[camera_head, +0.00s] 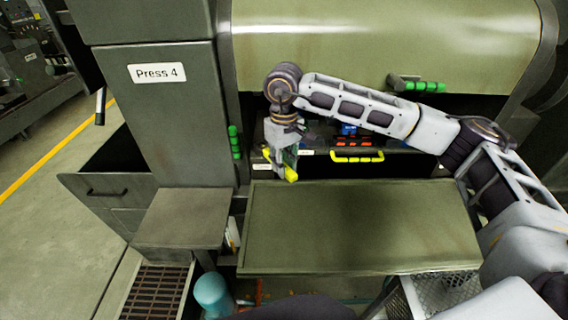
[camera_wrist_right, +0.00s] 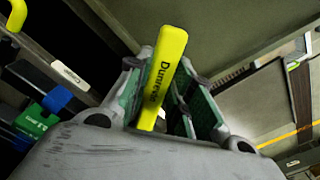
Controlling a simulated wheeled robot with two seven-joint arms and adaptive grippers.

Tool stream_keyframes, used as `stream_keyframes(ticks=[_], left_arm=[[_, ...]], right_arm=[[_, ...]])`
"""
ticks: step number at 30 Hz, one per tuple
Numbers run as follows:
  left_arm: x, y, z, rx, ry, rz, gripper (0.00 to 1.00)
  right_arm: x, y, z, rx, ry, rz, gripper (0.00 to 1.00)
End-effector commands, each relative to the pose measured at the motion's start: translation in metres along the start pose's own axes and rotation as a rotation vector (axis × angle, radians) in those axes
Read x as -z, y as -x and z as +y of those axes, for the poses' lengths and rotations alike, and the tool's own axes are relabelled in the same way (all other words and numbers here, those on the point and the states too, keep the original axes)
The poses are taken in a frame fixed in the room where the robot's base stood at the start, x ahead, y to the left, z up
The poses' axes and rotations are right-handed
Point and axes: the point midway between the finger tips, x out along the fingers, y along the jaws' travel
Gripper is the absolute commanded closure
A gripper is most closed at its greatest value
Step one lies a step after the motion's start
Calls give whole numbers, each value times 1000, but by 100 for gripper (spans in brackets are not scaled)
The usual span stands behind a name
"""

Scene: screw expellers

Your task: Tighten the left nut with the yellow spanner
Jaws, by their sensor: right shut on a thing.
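The yellow spanner (camera_wrist_right: 166,66) has dark lettering along its handle. It is gripped between the green-padded fingers of my right gripper (camera_wrist_right: 163,85) and sticks out past the fingertips in the wrist view. In the head view my right gripper (camera_head: 284,157) points down in front of the press opening, above the far left corner of the olive panel, and the yellow spanner (camera_head: 291,174) shows at its tip. I cannot make out the left nut in either view. My left gripper is out of view.
An open tool drawer with a yellow handle (camera_head: 357,158) lies right of the gripper. The olive panel (camera_head: 360,225) is bare. A grey side table (camera_head: 184,217) stands left. The grey cabinet labelled Press 4 (camera_head: 158,110) and its green handle (camera_head: 234,142) are close by the gripper's left.

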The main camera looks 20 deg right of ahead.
Motion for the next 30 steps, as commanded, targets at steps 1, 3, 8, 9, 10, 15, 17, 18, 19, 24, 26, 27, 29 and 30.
stream_keyframes(ticks=[1,3,8,9,10,15,17,18,19,24,26,27,29,30], left_arm=[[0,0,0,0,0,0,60],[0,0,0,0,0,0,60],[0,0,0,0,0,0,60],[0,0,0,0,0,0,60],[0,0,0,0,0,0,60],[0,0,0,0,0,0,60],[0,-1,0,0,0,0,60],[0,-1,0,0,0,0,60],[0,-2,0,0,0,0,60],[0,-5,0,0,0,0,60],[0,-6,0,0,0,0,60],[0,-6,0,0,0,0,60],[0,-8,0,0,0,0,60],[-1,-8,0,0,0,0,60]], right_arm=[[0,0,0,0,0,1,100],[0,0,0,0,0,1,100],[0,0,0,0,0,1,100],[0,0,0,0,0,1,100],[0,0,0,0,0,1,100],[0,0,0,0,-1,1,100],[0,0,-1,0,-4,1,100],[0,0,-2,0,-8,1,100],[0,0,-2,0,-13,1,100],[1,0,-7,1,-52,1,100],[1,0,-9,1,-67,1,100],[1,0,-10,1,-77,2,100],[1,0,-12,1,-91,2,100],[1,0,-13,1,-102,2,100]])
